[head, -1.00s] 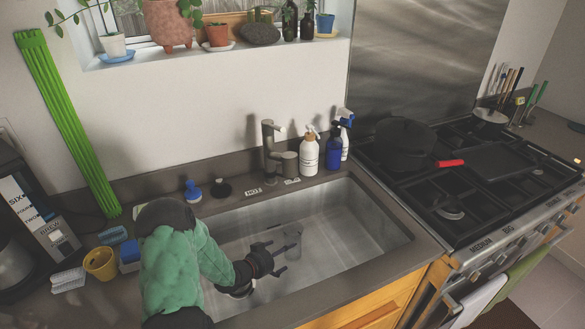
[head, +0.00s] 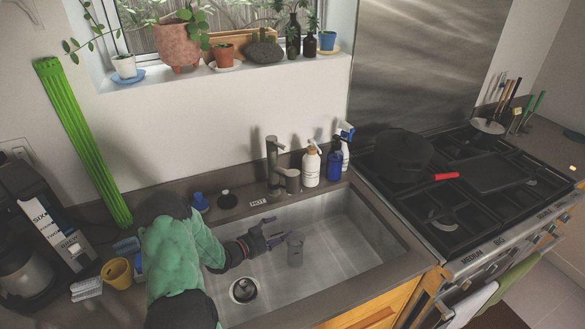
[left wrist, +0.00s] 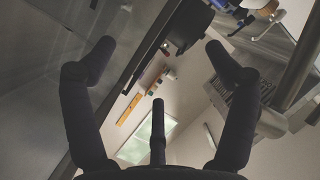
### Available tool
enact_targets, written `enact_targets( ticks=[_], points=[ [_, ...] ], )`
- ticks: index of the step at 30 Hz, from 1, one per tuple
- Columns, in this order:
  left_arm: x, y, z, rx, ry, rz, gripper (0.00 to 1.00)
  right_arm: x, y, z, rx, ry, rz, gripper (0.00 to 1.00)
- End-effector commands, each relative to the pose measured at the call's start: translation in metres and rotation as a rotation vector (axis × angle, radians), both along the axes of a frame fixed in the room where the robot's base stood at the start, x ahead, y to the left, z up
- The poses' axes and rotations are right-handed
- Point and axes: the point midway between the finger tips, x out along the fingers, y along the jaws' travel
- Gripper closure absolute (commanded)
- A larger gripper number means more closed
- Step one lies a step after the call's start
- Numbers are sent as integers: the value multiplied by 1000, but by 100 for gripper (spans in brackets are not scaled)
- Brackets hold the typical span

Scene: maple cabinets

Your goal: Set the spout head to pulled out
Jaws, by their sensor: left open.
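The grey faucet (head: 273,162) stands on the counter behind the sink. A short dark grey cylinder (head: 295,250) shows over the basin in front of it and looks like the spout head. I cannot tell from the head view whether it hangs or rests, or how it joins the faucet. My left gripper (head: 277,229) is open and empty, just left of the cylinder, its fingers pointing toward it. In the left wrist view the fingers (left wrist: 158,45) are spread with nothing between them. A grey pipe (left wrist: 300,58) and a ribbed grey part show behind the right-hand finger. My right gripper is out of view.
The steel sink (head: 345,235) has free room to the right. A white pump bottle (head: 311,167) and a blue spray bottle (head: 334,165) stand right of the faucet. A drain (head: 243,290) lies below my gripper. A yellow cup (head: 117,272) stands at the left; the stove is right.

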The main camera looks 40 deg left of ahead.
Motion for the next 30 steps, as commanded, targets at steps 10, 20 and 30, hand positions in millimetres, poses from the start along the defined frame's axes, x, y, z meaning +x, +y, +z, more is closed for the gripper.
enact_targets(
  ticks=[10,20,30],
  points=[
    [-5,22,115,420,-239,-207,14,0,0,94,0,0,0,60],
    [-21,33,183,731,-437,-348,14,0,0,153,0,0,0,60],
    [-13,27,191,789,-480,-377,14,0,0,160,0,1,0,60]
  ],
)
